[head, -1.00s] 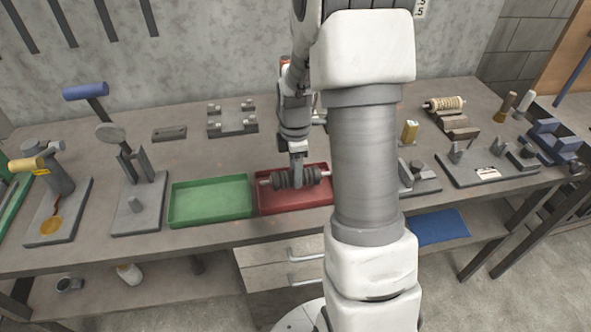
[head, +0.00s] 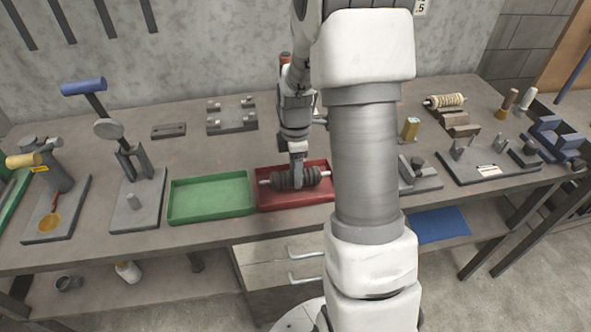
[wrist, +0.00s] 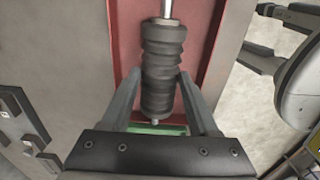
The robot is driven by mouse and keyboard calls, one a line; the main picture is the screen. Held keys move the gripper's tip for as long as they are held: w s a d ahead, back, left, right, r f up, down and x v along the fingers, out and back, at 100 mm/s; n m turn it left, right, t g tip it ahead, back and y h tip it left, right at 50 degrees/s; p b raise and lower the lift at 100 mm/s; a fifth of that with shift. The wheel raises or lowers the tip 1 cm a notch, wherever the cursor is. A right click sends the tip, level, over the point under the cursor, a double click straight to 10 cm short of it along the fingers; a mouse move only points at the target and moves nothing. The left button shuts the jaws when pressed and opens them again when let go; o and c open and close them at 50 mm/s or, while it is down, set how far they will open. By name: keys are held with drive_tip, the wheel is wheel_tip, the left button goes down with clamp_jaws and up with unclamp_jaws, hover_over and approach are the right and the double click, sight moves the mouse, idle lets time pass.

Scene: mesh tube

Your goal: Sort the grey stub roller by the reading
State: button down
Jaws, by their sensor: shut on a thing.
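The grey stub roller (head: 283,180), dark and ribbed with light metal shaft ends, is at the red tray (head: 325,166), lying level across it. My gripper (head: 298,183) points down and is shut on the roller. In the wrist view the two fingers (wrist: 157,95) close on either side of the roller (wrist: 163,58), with the red tray floor around it. I cannot tell whether the roller touches the tray floor. The green tray (head: 210,197) beside it on the left is empty. No reading is legible in these views.
A gauge stand with a round head (head: 108,129) and a blue-handled lever stands left of the green tray. A fixture with a pale label (head: 488,170) is at the right. A wound spool (head: 445,101) sits behind it. My arm hides part of the bench's middle right.

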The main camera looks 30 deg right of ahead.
drive_tip(key=shift+f+b, duration=0.3)
drive_tip(key=shift+f, duration=0.15)
drive_tip(key=shift+c, duration=0.3)
unclamp_jaws()
wheel_tip(320, 180, up, 24)
drive_tip(key=p, duration=0.7)
drive_tip(key=shift+r+p, duration=0.25)
drive_tip(key=shift+p, duration=0.1)
idle(0.5)
